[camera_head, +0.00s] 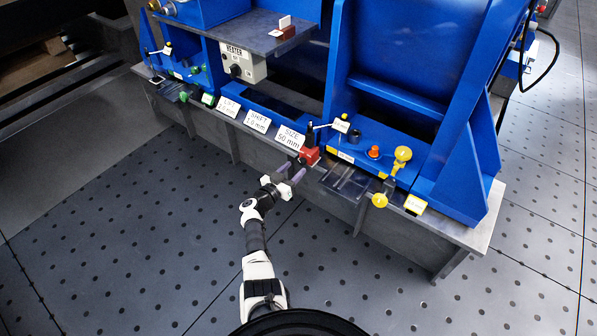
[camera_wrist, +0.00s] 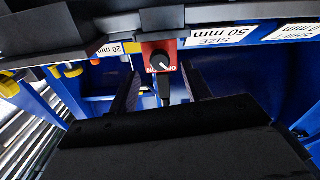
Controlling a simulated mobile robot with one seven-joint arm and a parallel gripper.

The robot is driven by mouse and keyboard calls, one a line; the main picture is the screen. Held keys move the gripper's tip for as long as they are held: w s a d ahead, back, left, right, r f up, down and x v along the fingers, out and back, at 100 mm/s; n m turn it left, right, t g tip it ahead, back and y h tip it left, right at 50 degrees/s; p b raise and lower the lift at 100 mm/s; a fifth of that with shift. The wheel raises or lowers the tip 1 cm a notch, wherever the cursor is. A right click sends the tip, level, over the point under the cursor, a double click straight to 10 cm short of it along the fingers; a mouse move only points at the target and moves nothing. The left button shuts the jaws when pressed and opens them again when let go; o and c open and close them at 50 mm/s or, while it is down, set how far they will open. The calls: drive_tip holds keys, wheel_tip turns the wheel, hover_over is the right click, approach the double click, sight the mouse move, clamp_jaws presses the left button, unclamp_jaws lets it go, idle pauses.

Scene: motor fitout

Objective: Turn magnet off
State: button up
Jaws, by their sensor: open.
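A small red switch box (camera_head: 310,155) sits on the front edge of the blue machine, beside the "SIZE 50 mm" label. In the wrist view its red face (camera_wrist: 151,50) carries a black rotary knob (camera_wrist: 160,62) with a white pointer line. White lettering below the knob appears upside down and seems to read ON and OFF; the knob's exact setting is hard to tell. My gripper (camera_head: 291,171) is open and empty, just in front of the box. In the wrist view the knob appears between and beyond the two fingers (camera_wrist: 162,90); contact is not visible.
White labels (camera_head: 258,121) line the ledge left of the box. Yellow knobs (camera_head: 402,154) and an orange button (camera_head: 374,152) are to the right. The perforated floor (camera_head: 130,230) is clear.

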sight(301, 163)
drive_tip(key=shift+b+x, duration=0.95)
drive_tip(key=shift+x, duration=0.9)
drive_tip(key=c, duration=1)
